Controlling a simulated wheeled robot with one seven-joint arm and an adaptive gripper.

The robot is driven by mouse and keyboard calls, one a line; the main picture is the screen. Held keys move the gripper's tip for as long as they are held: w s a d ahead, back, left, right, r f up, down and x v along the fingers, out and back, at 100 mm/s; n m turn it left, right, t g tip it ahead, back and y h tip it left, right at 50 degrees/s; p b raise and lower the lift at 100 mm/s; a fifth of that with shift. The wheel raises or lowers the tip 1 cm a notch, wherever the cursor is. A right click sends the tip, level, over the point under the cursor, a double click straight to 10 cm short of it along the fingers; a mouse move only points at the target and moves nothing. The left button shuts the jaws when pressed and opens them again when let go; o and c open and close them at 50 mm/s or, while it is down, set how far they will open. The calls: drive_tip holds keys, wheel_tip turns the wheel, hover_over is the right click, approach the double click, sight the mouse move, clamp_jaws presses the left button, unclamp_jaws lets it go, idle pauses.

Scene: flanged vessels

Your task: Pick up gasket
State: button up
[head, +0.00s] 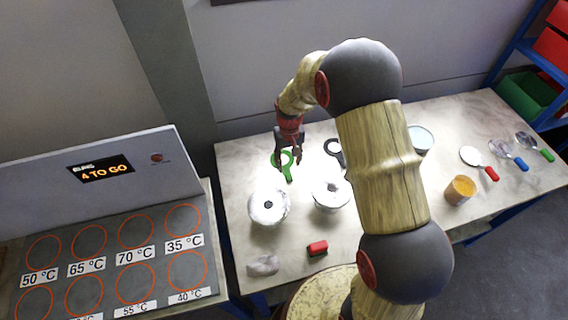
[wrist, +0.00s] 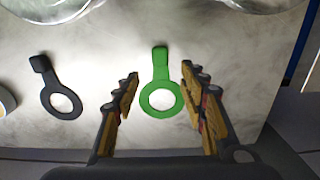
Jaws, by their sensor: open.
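A green ring-shaped gasket with a flat tab (wrist: 161,57) lies on the pale table in the wrist view. It also shows in the head view (head: 287,175), partly hidden by my gripper. A black gasket of the same shape (wrist: 66,106) lies apart to the left in the wrist view; in the head view it is to the right (head: 333,146). My gripper (wrist: 160,72) is open and empty, with its fingers on either side of the green gasket in the picture. In the head view my gripper (head: 288,152) is over the green gasket; its exact height is unclear.
Two flanged vessels (head: 268,206) (head: 331,194) stand close in front of the gaskets. A heating panel (head: 105,250) stands at left.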

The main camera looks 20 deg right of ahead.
sight(288, 173)
wheel_tip(288, 173, down, 7)
drive_tip(key=shift+w+b, duration=0.15)
drive_tip(key=shift+b, duration=0.2)
drive_tip(key=shift+c, duration=0.4)
clamp_jaws()
